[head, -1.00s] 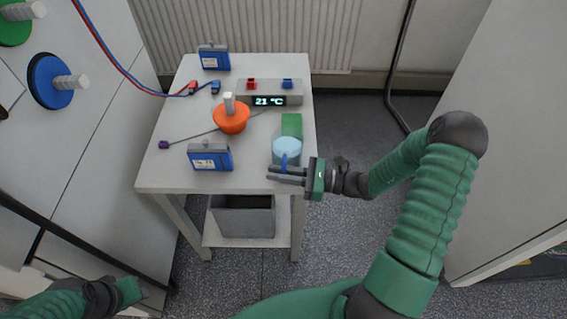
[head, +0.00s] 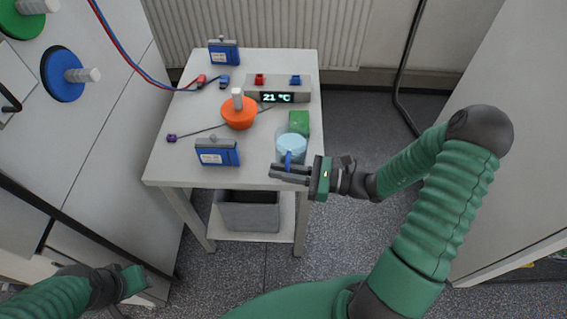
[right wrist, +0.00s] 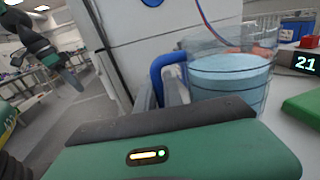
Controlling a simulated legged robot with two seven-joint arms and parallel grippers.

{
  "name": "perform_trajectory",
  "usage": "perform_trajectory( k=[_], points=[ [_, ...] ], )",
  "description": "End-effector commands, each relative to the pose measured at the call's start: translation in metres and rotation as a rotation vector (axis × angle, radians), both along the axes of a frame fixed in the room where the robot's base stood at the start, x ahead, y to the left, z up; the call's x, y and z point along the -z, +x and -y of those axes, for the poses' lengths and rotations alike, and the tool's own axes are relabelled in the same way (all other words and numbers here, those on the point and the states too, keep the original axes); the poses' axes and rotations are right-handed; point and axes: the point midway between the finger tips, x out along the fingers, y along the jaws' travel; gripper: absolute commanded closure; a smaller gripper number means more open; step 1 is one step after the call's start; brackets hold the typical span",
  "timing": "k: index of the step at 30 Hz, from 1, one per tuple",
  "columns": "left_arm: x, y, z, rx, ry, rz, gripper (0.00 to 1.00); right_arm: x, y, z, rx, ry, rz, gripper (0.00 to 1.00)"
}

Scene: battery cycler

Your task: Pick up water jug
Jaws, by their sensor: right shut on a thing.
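The water jug (head: 292,147) is clear with pale blue water and a blue handle. It is upright at the front right of the small white table, beside a green block. My right gripper (head: 289,174) is shut on the jug's blue handle, on the jug's near side. In the right wrist view the jug (right wrist: 228,85) shows with its blue handle (right wrist: 166,72) between the fingers. Whether the jug's base touches the table is hard to tell. My left gripper (head: 133,281) is low at the left, away from the table; its fingers cannot be made out.
The white table (head: 180,165) also holds an orange dome (head: 239,115), blue battery boxes (head: 217,153), a display unit (head: 278,92) reading 21 °C and the green block (head: 299,123). A grey bin (head: 249,212) is on the lower shelf. Floor to the right is clear.

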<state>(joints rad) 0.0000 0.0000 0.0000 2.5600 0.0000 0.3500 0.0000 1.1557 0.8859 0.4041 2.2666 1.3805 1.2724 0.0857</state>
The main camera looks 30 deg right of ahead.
Motion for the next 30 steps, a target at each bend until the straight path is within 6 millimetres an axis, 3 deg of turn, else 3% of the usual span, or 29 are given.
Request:
perform_trajectory(
  k=[15, 18, 30],
  points=[
    [-0.005, 0.000, 0.000, 0.000, 0.000, 0.000, 0.64, -0.009, -0.054, -0.054, 0.000, 0.002, 0.001, 1.00],
    [-0.027, 0.000, 0.000, 0.000, 0.000, 0.000, 0.64, -0.017, -0.064, -0.063, 0.001, 0.008, -0.003, 1.00],
    [-0.059, 0.000, 0.000, 0.000, 0.000, 0.000, 0.64, -0.016, -0.085, -0.085, 0.001, 0.003, 0.001, 1.00]
  ],
)
